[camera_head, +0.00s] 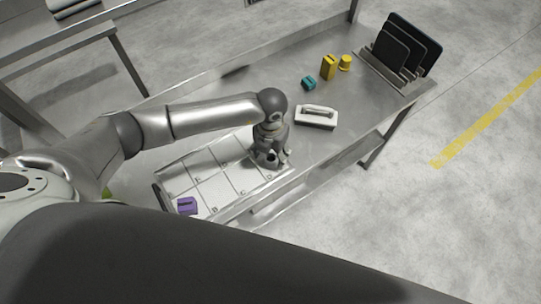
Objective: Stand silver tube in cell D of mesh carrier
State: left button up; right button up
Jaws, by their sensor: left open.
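The mesh carrier (205,176) is a pale, shallow tray divided into cells, with small letters on its floor. The letter D appears to mark the cell at its front right. My left gripper (273,163) is open and points down over that right end of the carrier. The silver tube cannot be made out clearly; something around the gripper's fingers is too small and grey to tell apart from the gripper. A purple block (187,205) lies in the carrier's front left cell. My right gripper is not in view.
On the steel table (255,90) stand a white block with a handle (316,118), a teal piece (308,83), a yellow box (328,67) and a yellow cylinder (345,63). A rack with dark panels (405,50) stands at the far right end. Table between carrier and rack is partly clear.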

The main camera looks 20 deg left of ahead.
aim_at(271, 161)
pick_arm(q)
notch_tip(271, 161, up, 10)
jog(key=b, duration=0.2)
dwell(0.4)
